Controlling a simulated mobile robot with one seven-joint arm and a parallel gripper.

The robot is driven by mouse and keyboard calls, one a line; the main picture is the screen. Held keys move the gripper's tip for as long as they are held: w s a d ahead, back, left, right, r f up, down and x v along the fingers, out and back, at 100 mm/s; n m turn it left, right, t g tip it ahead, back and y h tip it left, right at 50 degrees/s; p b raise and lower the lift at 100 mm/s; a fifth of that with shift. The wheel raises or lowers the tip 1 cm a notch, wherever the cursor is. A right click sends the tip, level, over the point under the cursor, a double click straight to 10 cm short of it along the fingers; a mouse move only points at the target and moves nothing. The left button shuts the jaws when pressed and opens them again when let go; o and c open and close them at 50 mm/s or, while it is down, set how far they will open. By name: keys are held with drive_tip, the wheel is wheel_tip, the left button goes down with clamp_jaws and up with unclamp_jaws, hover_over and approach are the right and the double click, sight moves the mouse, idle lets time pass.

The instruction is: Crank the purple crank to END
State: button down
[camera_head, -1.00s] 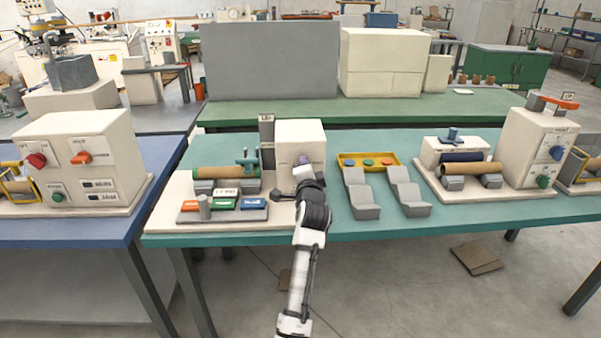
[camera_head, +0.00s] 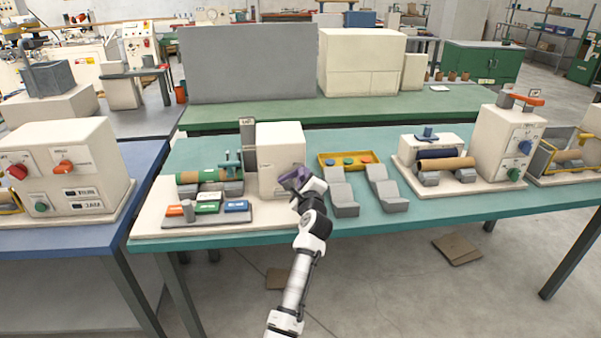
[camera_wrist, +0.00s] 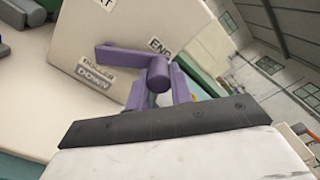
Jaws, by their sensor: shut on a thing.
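The purple crank (camera_wrist: 125,54) is on the face of a cream box, with its arm running to a round knob (camera_wrist: 158,75) just below the END label (camera_wrist: 160,46). My gripper (camera_wrist: 158,88) is shut on the knob, with purple fingers on either side of it. A DOWN label (camera_wrist: 93,78) is left of the knob, and a partly cut-off label is at the top edge. In the head view my gripper (camera_head: 302,180) is at the right front of the cream box (camera_head: 280,150) and hides most of the crank.
A green-covered roll (camera_head: 208,175) lies left of the box, behind orange, green and blue blocks (camera_head: 207,208). Grey stepped rests (camera_head: 342,192) and a yellow tray (camera_head: 345,160) stand to the right. A second winder (camera_head: 515,145) is farther right. Floor shows in front.

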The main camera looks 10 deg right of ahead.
drive_tip(key=shift+d+f+m+p, duration=0.35)
drive_tip(key=shift+f+m, duration=0.25)
drive_tip(key=shift+m, duration=0.5)
drive_tip(key=c, duration=1.2)
unclamp_jaws()
drive_tip(key=shift+c, duration=0.2)
drive_tip(key=s+b, duration=0.2)
drive_tip(key=s, duration=1.1)
drive_tip(key=shift+s+b, duration=0.35)
drive_tip(key=shift+s, duration=0.05)
